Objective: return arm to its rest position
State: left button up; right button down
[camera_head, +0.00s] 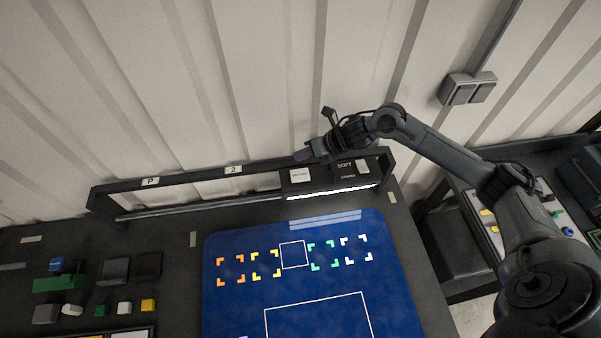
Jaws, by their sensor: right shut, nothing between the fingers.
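My right arm comes in from the right side of the head view and reaches up and left over the back of the bench. My left arm and left gripper are not in view.
A blue mat (230,310) with coloured corner marks lies clear on the bench. A grey wall box (467,88) and a side table with small parts are at right.

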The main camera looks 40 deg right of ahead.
jog(key=shift+f, duration=0.1)
jog(key=s+a+f+m+g+y+p, duration=0.1)
jog(key=s+a+f+y+p, duration=0.1)
jog(key=s+a+f, duration=0.4)
jog(key=s+a+f+m+g+y+p, duration=0.1)
jog(key=s+a+f+p, duration=0.15)
jog(key=s+a, duration=0.6)
jog(key=s+a+r+m+t+p, duration=0.25)
jog(key=a+m, duration=0.35)
jog(key=a, duration=0.3)
jog(key=s+d+r+m+g+h, duration=0.2)
jog(key=s+d+r+m+h, duration=0.1)
jog(key=m, duration=0.9)
jog(key=s+d+r+m+g+h, duration=0.2)
jog(key=s+d+r+m+h, duration=0.2)
jog(key=s+d+m, duration=0.3)
jog(key=m+h, duration=0.1)
jog(key=m, duration=0.4)
jog(key=shift+r, duration=0.2)
